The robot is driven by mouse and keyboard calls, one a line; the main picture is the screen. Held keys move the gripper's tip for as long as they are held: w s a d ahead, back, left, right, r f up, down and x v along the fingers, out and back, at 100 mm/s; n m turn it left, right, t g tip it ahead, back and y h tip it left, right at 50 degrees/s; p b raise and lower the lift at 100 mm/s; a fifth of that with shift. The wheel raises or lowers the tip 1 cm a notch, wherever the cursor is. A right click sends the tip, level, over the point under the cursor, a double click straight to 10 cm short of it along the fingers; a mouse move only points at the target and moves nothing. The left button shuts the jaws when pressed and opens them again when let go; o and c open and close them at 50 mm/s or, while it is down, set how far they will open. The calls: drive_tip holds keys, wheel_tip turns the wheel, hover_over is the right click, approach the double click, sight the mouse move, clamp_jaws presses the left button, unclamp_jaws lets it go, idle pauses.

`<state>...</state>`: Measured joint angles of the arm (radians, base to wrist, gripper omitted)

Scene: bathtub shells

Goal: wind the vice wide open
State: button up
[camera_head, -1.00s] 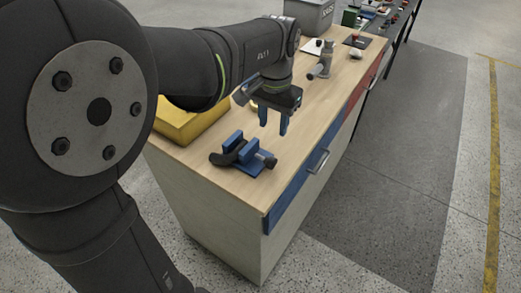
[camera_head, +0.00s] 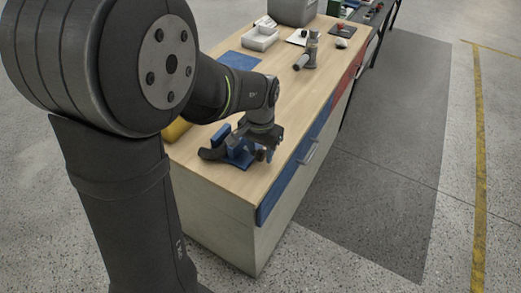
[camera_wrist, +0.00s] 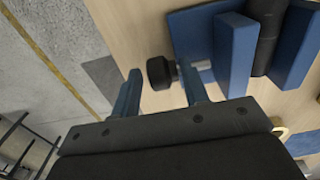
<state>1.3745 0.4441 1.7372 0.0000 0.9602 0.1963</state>
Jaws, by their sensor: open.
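The blue vice (camera_head: 240,160) stands on the near part of the wooden bench top, with a dark curved piece (camera_head: 213,153) in it. In the wrist view the near blue jaw (camera_wrist: 234,52) and the far blue jaw (camera_wrist: 297,47) stand on either side of the dark piece (camera_wrist: 264,38). A black knob (camera_wrist: 158,72) sits on a short metal screw outside the near jaw. My gripper (camera_wrist: 160,78) is open, with one blue finger on each side of the knob. Whether the fingers touch it is unclear. In the head view my gripper (camera_head: 267,153) hides part of the vice.
A yellow block (camera_head: 176,130) lies behind the vice, partly hidden by my arm. A blue mat (camera_head: 240,60), a white tray (camera_head: 262,38) and a grey metal tool (camera_head: 310,50) are farther back. The bench's front edge is close to the knob.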

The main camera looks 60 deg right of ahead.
drive_tip(key=c, duration=0.8)
drive_tip(key=shift+o, duration=0.3)
drive_tip(key=shift+s, duration=0.15)
drive_tip(key=shift+o, duration=0.2)
drive_tip(key=shift+a+h, duration=0.25)
drive_tip(key=shift+h, duration=0.75)
drive_tip(key=shift+a+h, duration=0.15)
drive_tip(key=shift+h, duration=1.95)
